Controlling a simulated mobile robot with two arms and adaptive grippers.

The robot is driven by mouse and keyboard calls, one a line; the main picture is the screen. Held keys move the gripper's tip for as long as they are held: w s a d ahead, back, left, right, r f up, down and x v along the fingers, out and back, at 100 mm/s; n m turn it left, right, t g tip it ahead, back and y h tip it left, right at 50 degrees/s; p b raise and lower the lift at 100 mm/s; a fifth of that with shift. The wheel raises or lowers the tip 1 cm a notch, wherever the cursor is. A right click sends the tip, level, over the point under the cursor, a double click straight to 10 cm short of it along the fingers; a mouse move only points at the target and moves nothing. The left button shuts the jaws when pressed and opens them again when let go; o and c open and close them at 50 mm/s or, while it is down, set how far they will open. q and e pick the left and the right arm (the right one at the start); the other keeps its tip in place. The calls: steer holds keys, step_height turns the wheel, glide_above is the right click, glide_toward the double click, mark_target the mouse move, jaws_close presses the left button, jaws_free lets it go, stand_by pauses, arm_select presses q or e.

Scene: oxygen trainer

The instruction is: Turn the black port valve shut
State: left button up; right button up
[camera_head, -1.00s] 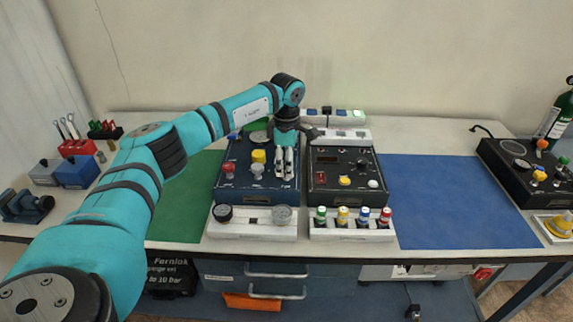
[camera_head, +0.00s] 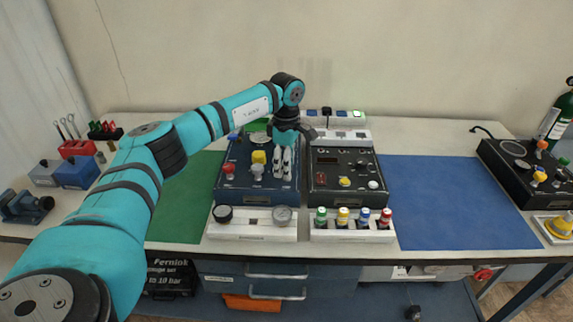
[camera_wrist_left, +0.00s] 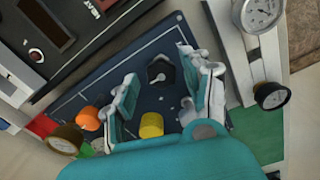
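The black port valve (camera_wrist_left: 161,73) is a dark knob with a pale pointer mark on the blue panel. In the left wrist view it lies between the two spread fingers of my left gripper (camera_wrist_left: 158,70), with a visible gap on each side. In the head view my left gripper (camera_head: 283,170) points down over the right part of the blue panel (camera_head: 236,192) and hides the valve. I cannot tell how far down the fingertips reach along the knob. My right gripper is in neither view.
A yellow knob (camera_head: 258,157) and a red knob (camera_head: 228,168) stand left of the gripper. Two gauges (camera_head: 283,214) sit in front. A black panel (camera_head: 325,190) with a red switch is close on the right. The blue mat (camera_head: 450,200) is clear.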

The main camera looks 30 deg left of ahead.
arm_select(q)
steer(key=shift+f, duration=0.1)
step_height(320, 180, up, 12)
stand_by(0.6)
steer(key=shift+s+f, duration=0.1)
stand_by(0.4)
